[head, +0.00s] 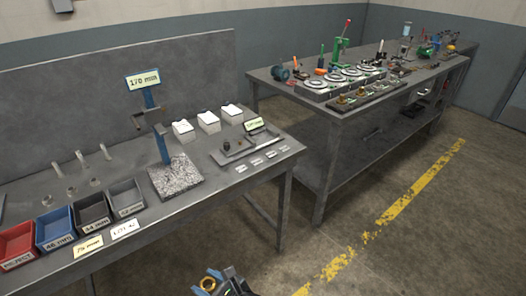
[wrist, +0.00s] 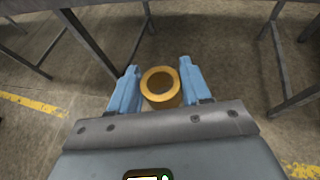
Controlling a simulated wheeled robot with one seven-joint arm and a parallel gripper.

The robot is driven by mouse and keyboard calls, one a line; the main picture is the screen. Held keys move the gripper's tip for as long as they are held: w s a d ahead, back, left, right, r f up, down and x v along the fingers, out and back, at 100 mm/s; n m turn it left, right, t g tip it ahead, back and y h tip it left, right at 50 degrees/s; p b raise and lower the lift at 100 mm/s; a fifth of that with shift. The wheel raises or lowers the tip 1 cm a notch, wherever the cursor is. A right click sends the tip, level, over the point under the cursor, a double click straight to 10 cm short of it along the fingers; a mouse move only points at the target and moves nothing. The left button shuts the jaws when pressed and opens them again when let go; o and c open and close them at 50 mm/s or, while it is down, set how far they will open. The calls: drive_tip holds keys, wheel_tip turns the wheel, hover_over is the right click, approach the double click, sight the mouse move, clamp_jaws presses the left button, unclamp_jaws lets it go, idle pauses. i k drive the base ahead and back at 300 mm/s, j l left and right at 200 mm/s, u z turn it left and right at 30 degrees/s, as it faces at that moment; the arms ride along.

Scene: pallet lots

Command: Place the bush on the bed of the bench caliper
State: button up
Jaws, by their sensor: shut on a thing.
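The bush is a brass-coloured ring (wrist: 160,84) with a round bore, seen between the two blue fingers of my gripper (wrist: 158,88) in the wrist view. My gripper is shut on it, well off the tables and above the floor. In the head view my gripper (head: 222,280) shows at the bottom edge, with the bush (head: 208,283) in it. The bench caliper seems to be the low grey device (head: 236,152) with a small lit display (head: 254,125), at the right end of the near table. Details of its bed are too small to tell.
A second table (head: 300,99) full of tools stands behind right. The floor with its yellow line (head: 400,205) is clear.

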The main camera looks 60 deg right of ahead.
sight(264, 137)
drive_tip(key=l+u, duration=0.1)
drive_tip(key=l, duration=0.5)
drive_tip(key=k+l+u, duration=0.1)
drive_tip(key=l, duration=0.5)
drive_tip(key=l+u, duration=0.1)
drive_tip(key=l, duration=0.5)
drive_tip(key=k+l+u, duration=0.1)
drive_tip(key=l, duration=0.5)
drive_tip(key=k, duration=0.05)
